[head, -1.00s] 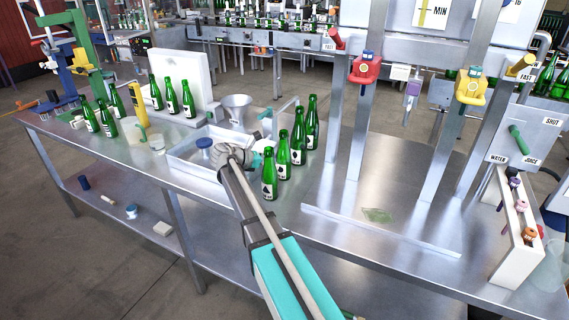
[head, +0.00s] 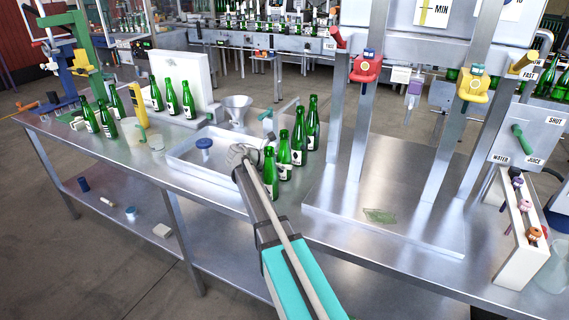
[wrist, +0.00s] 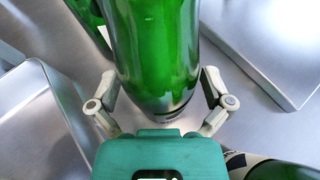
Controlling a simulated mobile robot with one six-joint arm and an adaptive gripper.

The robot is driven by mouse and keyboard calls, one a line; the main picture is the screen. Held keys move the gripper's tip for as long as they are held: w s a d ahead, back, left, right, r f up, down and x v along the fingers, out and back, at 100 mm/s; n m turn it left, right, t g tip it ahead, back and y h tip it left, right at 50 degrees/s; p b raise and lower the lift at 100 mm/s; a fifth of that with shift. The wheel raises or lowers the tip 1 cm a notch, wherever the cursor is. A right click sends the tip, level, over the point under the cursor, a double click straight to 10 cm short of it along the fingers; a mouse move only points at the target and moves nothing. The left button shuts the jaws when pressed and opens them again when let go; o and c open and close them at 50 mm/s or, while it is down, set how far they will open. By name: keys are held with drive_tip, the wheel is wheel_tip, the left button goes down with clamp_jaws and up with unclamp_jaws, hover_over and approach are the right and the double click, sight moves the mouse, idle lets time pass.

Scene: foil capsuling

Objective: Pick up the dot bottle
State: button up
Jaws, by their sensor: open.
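Green bottles with white labels stand in a short row at the sink's right side, among them one at the back (head: 313,125), one in the middle (head: 299,143) and one nearer (head: 284,158). The label marks are too small to tell which is the dot bottle. My gripper (head: 252,158) is at the near end of this row and hides part of the front bottle (head: 268,176). In the wrist view, a green bottle (wrist: 158,65) stands between my open fingers (wrist: 160,85), with a gap on each side. Its white label shows only partly.
Another bottle (wrist: 85,12) shows at upper left and one (wrist: 270,168) at lower right in the wrist view. The sink tray (head: 178,163) with a blue-topped item (head: 204,144) is on the left. A raised metal plate (head: 405,225) is on the right.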

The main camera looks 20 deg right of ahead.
idle(0.5)
drive_tip(key=c, duration=1.2)
